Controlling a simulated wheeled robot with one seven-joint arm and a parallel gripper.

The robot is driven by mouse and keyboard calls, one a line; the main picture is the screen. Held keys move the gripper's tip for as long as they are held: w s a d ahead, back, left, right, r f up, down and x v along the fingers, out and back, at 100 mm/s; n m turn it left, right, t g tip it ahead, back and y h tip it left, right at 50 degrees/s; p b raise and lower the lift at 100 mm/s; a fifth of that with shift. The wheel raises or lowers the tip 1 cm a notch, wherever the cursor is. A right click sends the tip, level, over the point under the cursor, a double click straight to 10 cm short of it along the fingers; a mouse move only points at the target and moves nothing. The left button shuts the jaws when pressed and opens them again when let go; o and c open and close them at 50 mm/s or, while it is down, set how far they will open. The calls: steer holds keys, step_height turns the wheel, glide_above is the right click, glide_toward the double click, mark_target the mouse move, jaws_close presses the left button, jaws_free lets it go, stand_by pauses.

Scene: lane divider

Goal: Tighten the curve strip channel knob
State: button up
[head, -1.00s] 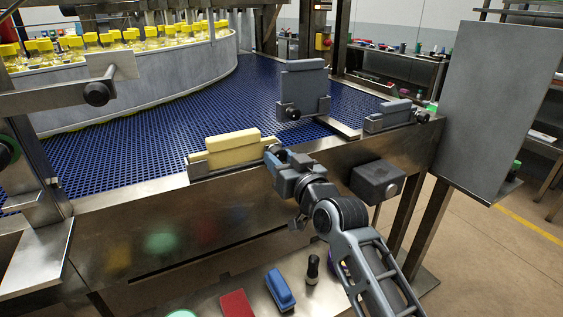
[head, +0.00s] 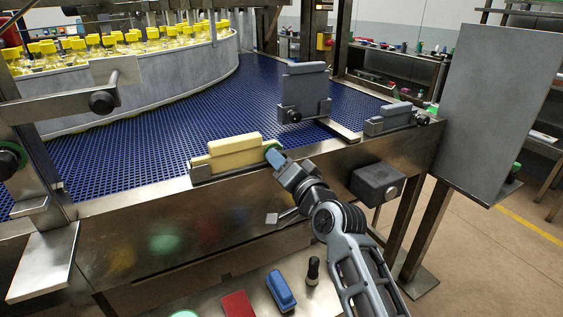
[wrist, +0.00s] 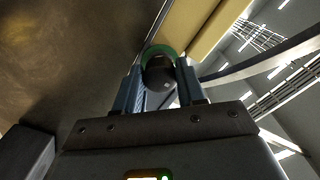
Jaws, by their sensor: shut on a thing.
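A yellow strip block (head: 232,153) sits in a metal channel on the near edge of the conveyor. At its right end is a dark round knob with a green ring (head: 273,149), mostly hidden by my gripper (head: 277,158) in the head view. In the wrist view the black knob (wrist: 160,73) lies between the two blue-grey fingers of my gripper (wrist: 161,82), which is shut on it. The green ring shows behind the knob, beside the yellow block (wrist: 190,28).
Blue mesh conveyor (head: 190,115) lies behind the channel. A grey upright block (head: 304,88) and a smaller grey block (head: 394,118) stand on the right, each with a dark knob. A dark box (head: 378,184) juts out below the rail. Blue, red and black items lie on a lower shelf.

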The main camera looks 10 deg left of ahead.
steer(key=shift+f, duration=0.15)
stand_by(0.4)
steer(key=o, duration=1.1)
steer(key=shift+c, duration=0.2)
steer(key=shift+s+d, duration=0.1)
steer(key=v, duration=0.7)
steer(key=shift+s+d, duration=0.2)
steer(key=shift+s, duration=0.05)
